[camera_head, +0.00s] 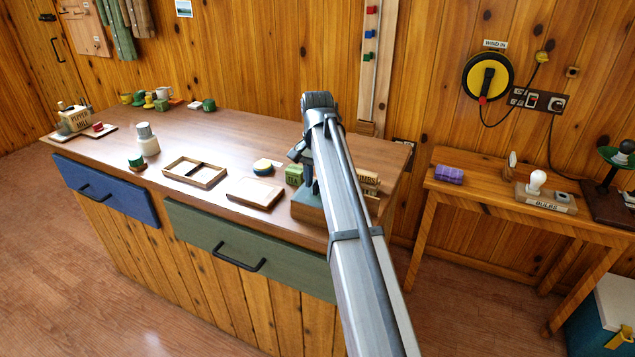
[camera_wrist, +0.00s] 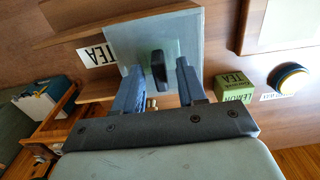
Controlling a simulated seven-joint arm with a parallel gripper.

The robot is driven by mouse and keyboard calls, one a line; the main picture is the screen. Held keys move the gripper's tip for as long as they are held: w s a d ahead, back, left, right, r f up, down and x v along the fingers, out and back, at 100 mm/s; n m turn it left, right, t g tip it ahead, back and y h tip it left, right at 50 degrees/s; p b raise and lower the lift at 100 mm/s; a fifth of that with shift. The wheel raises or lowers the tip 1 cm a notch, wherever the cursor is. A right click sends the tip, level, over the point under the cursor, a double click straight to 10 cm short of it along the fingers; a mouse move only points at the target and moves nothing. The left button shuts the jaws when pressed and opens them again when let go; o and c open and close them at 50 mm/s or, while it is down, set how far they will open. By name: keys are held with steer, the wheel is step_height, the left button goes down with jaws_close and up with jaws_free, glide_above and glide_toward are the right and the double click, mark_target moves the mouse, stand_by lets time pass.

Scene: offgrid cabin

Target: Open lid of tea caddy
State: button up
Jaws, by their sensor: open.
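The lid looks closed. My gripper (camera_wrist: 159,72) is open, with one blue-grey finger on each side of the knob. I cannot tell whether the fingers touch the knob or the lid.
A green lemon tea box (camera_wrist: 234,91) and a round blue-and-yellow tin (camera_wrist: 289,78) stand close by. Bare counter lies behind these.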

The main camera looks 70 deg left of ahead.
steer(key=shift+f, duration=0.4)
jaws_close()
stand_by(0.4)
